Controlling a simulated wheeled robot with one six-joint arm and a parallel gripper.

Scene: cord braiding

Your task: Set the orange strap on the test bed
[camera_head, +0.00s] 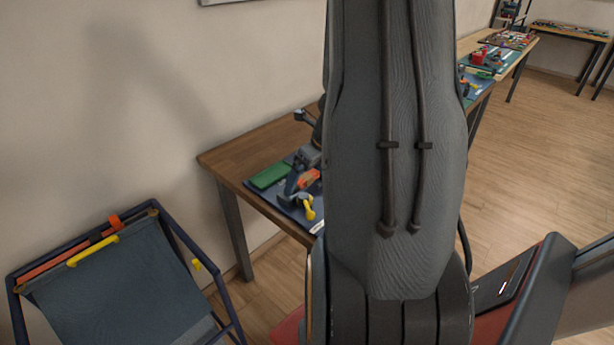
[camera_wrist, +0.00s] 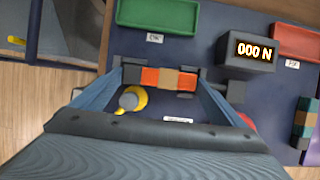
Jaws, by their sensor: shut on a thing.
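The orange strap (camera_wrist: 170,79) is a short band in orange and tan blocks with dark ends. In the wrist view it lies crosswise between the two fingers of my gripper (camera_wrist: 170,78), which is shut on it. The orange piece also shows in the head view (camera_head: 308,179), beside my arm. The test bed seems to be the dark blue mat area (camera_wrist: 204,50) with a grey gauge box (camera_wrist: 247,52) reading "000 N". The strap is over this area; I cannot tell whether it touches. A yellow curved piece with a grey knob (camera_wrist: 131,98) is just below the strap.
A green tray (camera_wrist: 158,15) labelled OK is at the top, a red tray (camera_wrist: 297,41) at the right. A teal and brown banded piece (camera_wrist: 304,124) lies at the right edge. A dark-framed cart with a cloth sling (camera_head: 115,285) stands left of the wooden table (camera_head: 228,160).

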